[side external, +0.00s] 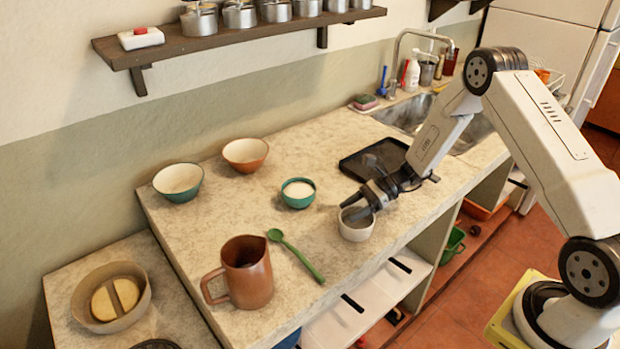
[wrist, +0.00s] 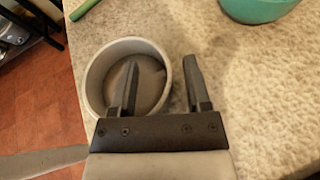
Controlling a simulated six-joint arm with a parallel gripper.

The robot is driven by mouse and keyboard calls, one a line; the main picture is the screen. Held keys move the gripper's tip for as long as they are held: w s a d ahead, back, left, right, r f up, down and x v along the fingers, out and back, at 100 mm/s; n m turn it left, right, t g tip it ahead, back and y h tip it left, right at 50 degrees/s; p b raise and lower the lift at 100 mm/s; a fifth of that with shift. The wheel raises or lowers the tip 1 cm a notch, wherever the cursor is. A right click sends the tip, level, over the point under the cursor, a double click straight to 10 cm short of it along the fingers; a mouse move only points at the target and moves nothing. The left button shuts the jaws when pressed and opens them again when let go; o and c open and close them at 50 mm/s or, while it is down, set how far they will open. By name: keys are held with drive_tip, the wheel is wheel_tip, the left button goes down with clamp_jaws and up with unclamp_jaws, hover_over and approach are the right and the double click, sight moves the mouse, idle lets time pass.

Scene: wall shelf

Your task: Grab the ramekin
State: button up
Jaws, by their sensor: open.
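The ramekin, a small white round cup (side external: 357,233), stands upright on the counter near its front edge. In the wrist view the ramekin (wrist: 93,72) shows a pale rim and a grey inside. My gripper (side external: 362,206) is open and low at the ramekin, pointing down toward it. In the wrist view my gripper (wrist: 161,63) has its left finger over or inside the cup's opening and its right finger outside the right wall, with the rim between them. I cannot tell whether either finger touches it.
A small green bowl with white contents (side external: 298,194) stands behind the ramekin. A green spoon (side external: 295,255) and a brown jug (side external: 246,272) are to the left. A black tray (side external: 375,160) lies behind my gripper. Two larger bowls stand near the wall. The counter's front edge is close.

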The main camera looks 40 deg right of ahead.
drive_tip(key=c, duration=0.8)
clamp_jaws()
drive_tip(key=shift+s+f, duration=0.1)
drive_tip(key=shift+r, duration=1.75)
drive_tip(key=s+r, duration=0.9)
drive_tip(key=s, duration=0.4)
drive_tip(key=shift+s+a+r, duration=0.25)
drive_tip(key=shift+a+r, duration=0.1)
drive_tip(key=shift+s, duration=0.1)
